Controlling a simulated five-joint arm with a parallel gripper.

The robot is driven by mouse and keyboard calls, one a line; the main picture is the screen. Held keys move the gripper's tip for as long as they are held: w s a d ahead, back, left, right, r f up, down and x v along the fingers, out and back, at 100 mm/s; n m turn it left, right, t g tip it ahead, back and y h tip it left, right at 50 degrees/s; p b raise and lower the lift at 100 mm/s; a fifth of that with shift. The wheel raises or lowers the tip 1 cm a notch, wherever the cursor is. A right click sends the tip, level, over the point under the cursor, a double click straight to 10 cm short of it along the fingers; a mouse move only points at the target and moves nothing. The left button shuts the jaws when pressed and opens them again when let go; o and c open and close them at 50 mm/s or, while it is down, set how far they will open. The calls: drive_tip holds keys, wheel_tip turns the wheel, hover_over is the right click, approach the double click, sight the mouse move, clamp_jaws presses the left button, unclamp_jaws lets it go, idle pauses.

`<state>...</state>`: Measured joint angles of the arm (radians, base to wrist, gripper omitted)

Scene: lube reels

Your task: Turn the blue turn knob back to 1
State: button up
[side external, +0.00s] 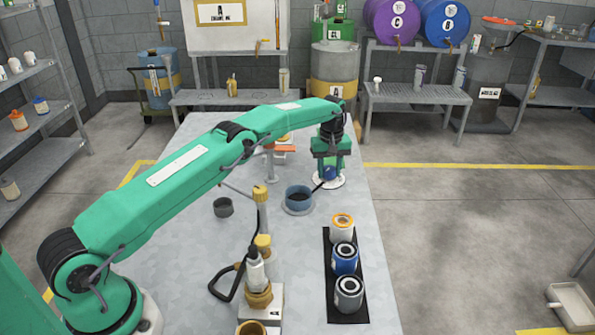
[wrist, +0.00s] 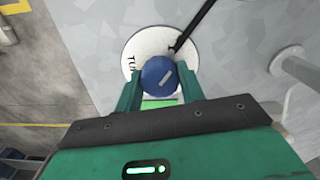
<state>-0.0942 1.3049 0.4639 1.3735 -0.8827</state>
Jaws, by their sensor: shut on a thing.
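The blue turn knob (wrist: 159,76) sits on a round white dial plate (wrist: 140,45) in the wrist view. A short pale mark crosses the knob's top at a slant, and part of the lettering "TU" shows on the plate's left; the numbers cannot be made out. My gripper (wrist: 160,84) is shut on the knob, one finger on each side. In the side external view the knob (side external: 329,173) shows below my gripper (side external: 330,165), with the white plate (side external: 328,182) under it at the table's right side.
A blue-grey cup (side external: 298,199) stands just left of the dial, with a dark rod leaning from it toward the plate. A black strip (side external: 347,312) holds several cans at the front right. A yellow pump fitting (side external: 261,240) stands mid-table. Bare tabletop lies at the left.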

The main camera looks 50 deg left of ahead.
sight(329, 168)
drive_tip(key=shift+n, duration=0.5)
drive_tip(key=o, duration=1)
drive_tip(key=shift+c, duration=0.2)
drive_tip(key=shift+r, duration=0.1)
drive_tip(key=shift+r, duration=3.85)
